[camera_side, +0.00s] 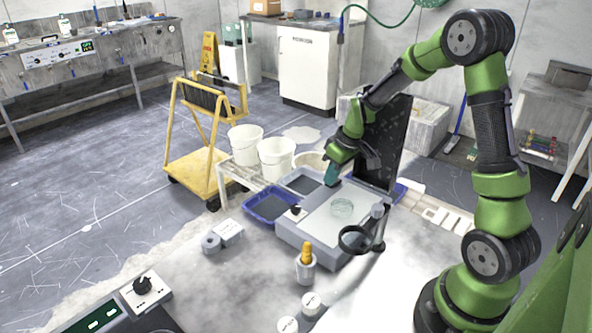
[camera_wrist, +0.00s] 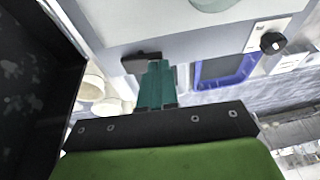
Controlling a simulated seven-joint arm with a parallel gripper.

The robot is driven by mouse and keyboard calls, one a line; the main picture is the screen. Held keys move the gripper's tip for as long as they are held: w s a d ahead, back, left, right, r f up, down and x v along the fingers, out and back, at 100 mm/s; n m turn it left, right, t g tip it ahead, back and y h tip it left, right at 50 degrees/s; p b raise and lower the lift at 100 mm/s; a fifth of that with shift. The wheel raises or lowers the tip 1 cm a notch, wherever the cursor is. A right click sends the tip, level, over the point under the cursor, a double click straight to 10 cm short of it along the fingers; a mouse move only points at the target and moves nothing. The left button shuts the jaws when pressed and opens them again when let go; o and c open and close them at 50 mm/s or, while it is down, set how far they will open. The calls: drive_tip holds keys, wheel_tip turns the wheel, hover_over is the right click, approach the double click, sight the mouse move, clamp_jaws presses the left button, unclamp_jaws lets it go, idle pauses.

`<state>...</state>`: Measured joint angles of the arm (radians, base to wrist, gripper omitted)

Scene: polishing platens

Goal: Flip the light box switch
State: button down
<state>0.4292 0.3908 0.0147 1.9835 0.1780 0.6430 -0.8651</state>
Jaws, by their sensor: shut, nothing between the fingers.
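The light box (camera_side: 312,228) is a grey housing with a pale top, lying on the bench, and a clear round dish (camera_side: 342,207) rests on it. My gripper (camera_side: 332,173) has teal fingers and is at the far edge of the box. In the wrist view, the shut, empty fingers (camera_wrist: 157,72) reach toward the box's pale surface (camera_wrist: 150,22). A small dark piece, seemingly the switch (camera_wrist: 138,61), shows at the fingertips and is partly hidden by them. I cannot tell whether they touch, or which way it is set. In the side view, my gripper hides this spot.
A black upright panel (camera_side: 385,140) stands close behind the box, beside my gripper. A blue tray (camera_side: 270,206) and black knob (camera_side: 295,209) are at the box's left. White buckets (camera_side: 276,158) stand behind. A ring magnifier (camera_side: 356,240) and an orange-topped bottle (camera_side: 306,262) are in front.

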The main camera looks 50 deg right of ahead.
drive_tip(key=shift+a+f, duration=0.65)
drive_tip(key=shift+a, duration=0.3)
drive_tip(key=shift+d, duration=0.1)
drive_tip(key=shift+d+r, duration=0.15)
drive_tip(key=shift+d, duration=0.5)
drive_tip(key=shift+r, duration=0.55)
drive_tip(key=s+a+r, duration=0.1)
drive_tip(key=a+r, duration=0.1)
drive_tip(key=r, duration=0.4)
drive_tip(key=s+a+r, duration=0.2)
drive_tip(key=r, duration=0.4)
drive_tip(key=s+a+r+m+t+y, duration=0.1)
drive_tip(key=s+a+r+m+t, duration=0.3)
drive_tip(key=s+a, duration=0.8)
drive_tip(key=shift+s+a+r, duration=0.4)
drive_tip(key=shift+s+r, duration=0.45)
drive_tip(key=shift+s, duration=0.1)
